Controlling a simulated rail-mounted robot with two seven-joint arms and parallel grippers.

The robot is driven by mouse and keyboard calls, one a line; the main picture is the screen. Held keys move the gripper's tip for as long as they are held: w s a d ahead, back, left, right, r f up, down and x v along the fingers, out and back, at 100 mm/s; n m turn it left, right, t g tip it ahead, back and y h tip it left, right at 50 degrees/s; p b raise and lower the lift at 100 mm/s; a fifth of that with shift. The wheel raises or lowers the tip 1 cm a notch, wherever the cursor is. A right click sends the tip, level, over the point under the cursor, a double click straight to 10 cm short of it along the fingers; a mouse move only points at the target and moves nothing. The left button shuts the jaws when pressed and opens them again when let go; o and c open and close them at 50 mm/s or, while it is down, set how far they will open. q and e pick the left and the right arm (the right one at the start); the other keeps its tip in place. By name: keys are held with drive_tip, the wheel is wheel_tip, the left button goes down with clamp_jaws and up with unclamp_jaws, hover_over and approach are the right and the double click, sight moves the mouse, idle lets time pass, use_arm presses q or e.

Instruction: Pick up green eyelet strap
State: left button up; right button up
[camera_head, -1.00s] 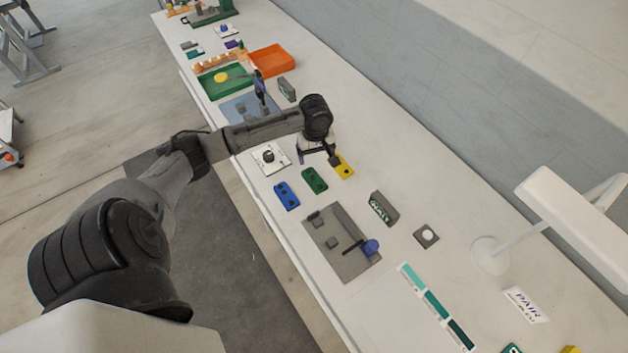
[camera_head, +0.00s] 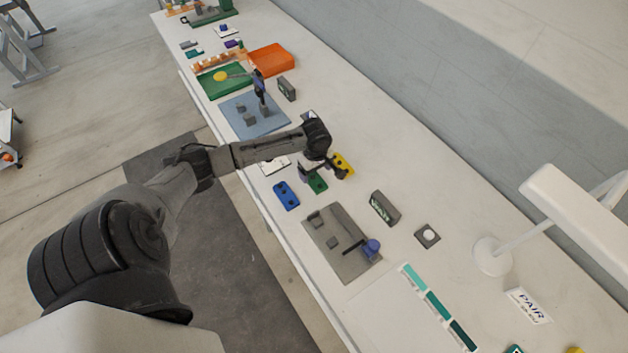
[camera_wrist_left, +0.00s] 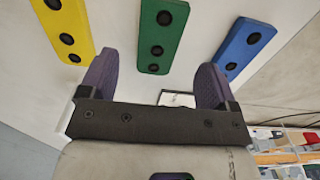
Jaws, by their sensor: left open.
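The green eyelet strap (camera_head: 317,184) lies flat on the white table between a blue strap (camera_head: 286,195) and a yellow strap (camera_head: 343,164). My left gripper (camera_head: 319,172) is over it and partly covers it in the head view. In the left wrist view the green strap (camera_wrist_left: 162,34), with dark eyelets along it, lies ahead of the gap between the open, empty purple fingers of my left gripper (camera_wrist_left: 156,82). The yellow strap (camera_wrist_left: 65,25) and the blue strap (camera_wrist_left: 244,45) lie to either side. My right gripper is not in view.
A grey plate with a blue-knobbed lever (camera_head: 333,262) and a grey block with a label (camera_head: 384,207) stand nearby. A lamp (camera_head: 490,257) stands at the right. A blue plate (camera_head: 262,129) and an orange tray (camera_head: 289,55) lie farther along. The table behind the yellow strap is clear.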

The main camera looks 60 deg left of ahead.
sight(316, 181)
use_arm(q)
drive_tip(key=shift+d+f+b, duration=0.15)
drive_tip(key=shift+f+b, duration=0.25)
drive_tip(key=shift+f, duration=2.2)
drive_tip(key=shift+c, duration=0.5)
drive_tip(key=c, duration=0.9)
